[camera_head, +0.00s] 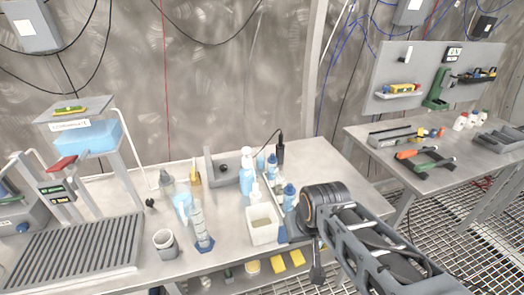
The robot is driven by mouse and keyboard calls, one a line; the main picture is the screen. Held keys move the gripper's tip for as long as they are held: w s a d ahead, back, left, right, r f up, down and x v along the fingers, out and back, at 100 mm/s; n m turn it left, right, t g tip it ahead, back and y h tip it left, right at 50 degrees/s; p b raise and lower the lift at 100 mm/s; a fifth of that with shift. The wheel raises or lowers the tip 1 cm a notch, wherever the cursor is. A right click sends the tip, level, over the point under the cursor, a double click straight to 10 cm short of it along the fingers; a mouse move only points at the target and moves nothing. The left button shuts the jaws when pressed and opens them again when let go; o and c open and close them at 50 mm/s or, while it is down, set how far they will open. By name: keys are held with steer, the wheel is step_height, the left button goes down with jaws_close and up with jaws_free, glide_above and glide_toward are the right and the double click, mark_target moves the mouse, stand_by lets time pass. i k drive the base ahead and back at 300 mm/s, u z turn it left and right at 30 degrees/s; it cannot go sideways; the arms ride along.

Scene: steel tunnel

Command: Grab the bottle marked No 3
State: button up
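No number can be read on any bottle, so I cannot tell which is marked No 3. On the near bench, a blue-white pump bottle (247,173) stands upright. Right of it are a small white bottle (256,191) and blue-capped bottles, one at the back (272,167) and one in front (289,198). Several small white bottles (461,122) stand on the right table, some with red caps. My arm reaches in from the lower right. Its dark end (317,262) is just right of the front blue-capped bottle, apparently at the bench's right side. The finger opening is not clear.
The near bench (140,262) also holds a white square container (263,224), a graduated cylinder (201,226), a grey cup (165,243) and a ribbed tray (78,252). The right table (378,160) carries tools (424,158). Grating floor lies between the benches.

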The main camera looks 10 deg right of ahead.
mark_target(280, 182)
steer(key=k, duration=0.95)
steer(key=z, duration=1)
steer(key=i, duration=1.75)
steer(key=u, duration=2.2)
